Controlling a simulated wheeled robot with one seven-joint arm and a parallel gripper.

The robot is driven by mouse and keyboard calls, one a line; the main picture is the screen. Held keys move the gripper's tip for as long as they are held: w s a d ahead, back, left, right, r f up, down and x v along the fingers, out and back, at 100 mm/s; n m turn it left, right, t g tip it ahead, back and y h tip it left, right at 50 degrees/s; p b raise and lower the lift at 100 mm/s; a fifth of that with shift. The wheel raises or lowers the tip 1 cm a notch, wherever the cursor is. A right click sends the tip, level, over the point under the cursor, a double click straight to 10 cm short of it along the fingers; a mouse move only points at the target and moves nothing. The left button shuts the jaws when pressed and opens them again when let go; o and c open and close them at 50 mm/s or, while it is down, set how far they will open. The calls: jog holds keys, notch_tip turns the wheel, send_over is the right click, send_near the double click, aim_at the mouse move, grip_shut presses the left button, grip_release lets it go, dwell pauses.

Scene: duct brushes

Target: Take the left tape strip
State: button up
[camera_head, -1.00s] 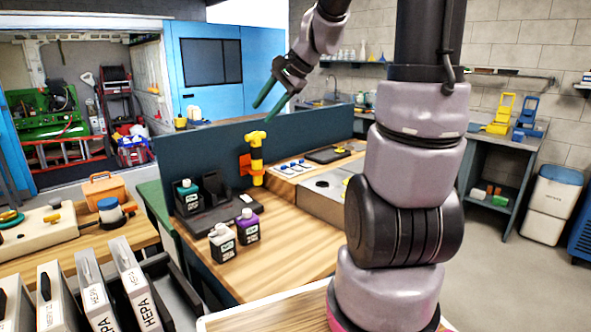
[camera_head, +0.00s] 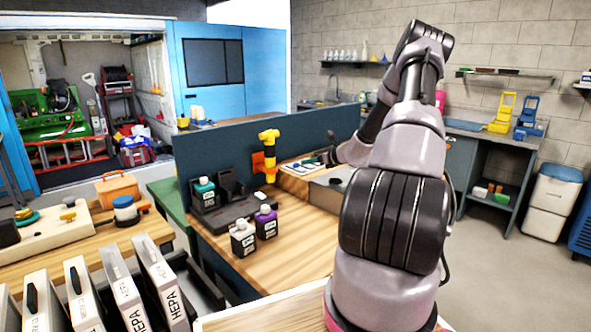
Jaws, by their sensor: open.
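The tape strips (camera_head: 294,167) are small blue-and-white pieces on a pale board at the back right of the wooden bench, behind the yellow pipe-like piece. They are tiny, and which one is the left strip is hard to make out. My gripper (camera_head: 318,160) is low over the right part of this board, with its dark fingers pointing left and down. It is open and shows nothing held. The fingers hide some of the strips, and contact cannot be told. My arm hides the area right of the board.
A dark blue panel (camera_head: 225,160) runs behind the bench. Black (camera_head: 243,238) and purple-capped (camera_head: 266,221) bottles stand at the front left. The wooden surface (camera_head: 295,240) in front is clear.

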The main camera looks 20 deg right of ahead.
aim_at(297, 164)
jog(key=x, duration=0.9)
jog(key=shift+w+a+f, duration=0.15)
jog(key=shift+w+f, duration=0.05)
jog(key=shift+f, duration=0.1)
grip_shut()
